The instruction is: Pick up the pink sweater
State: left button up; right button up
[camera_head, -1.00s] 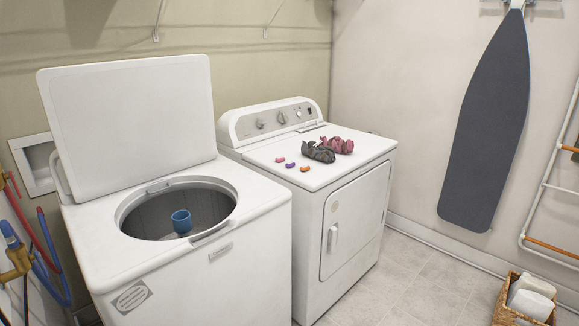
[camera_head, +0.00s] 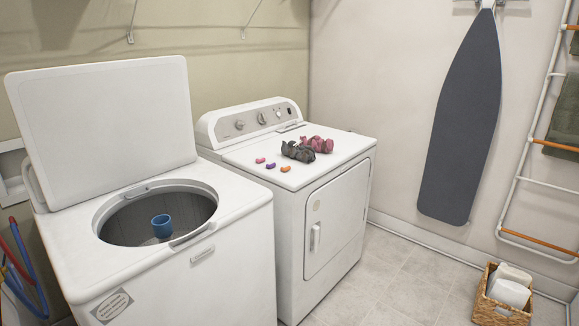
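A small crumpled pink bundle (camera_head: 319,144), which looks like the pink sweater, lies on top of the white dryer (camera_head: 262,160) towards its back right. A dark grey crumpled cloth (camera_head: 297,152) lies against its left side and touches or slightly overlaps it. Neither of my grippers is in the picture.
Several small coloured pieces, one of them orange (camera_head: 285,169), lie on the dryer top. The washer (camera_head: 75,243) stands open at left with a blue cup (camera_head: 162,226) inside. An ironing board (camera_head: 462,120) hangs on the wall. A wicker basket (camera_head: 492,311) sits at lower right. The floor before the dryer is clear.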

aim_at(316, 142)
jog(key=i+l+z, duration=0.6)
jog(key=i, duration=0.3)
jog(key=i+l+z, duration=0.25)
jog(key=i, duration=0.2)
jog(key=i+z, duration=0.3)
jog(key=i, duration=0.2)
jog(key=i+u, duration=0.35)
jog(key=i+l+u, duration=0.15)
jog(key=u, duration=0.2)
jog(key=i+l+u, duration=0.35)
jog(key=i+j, duration=0.05)
jog(key=j, duration=0.05)
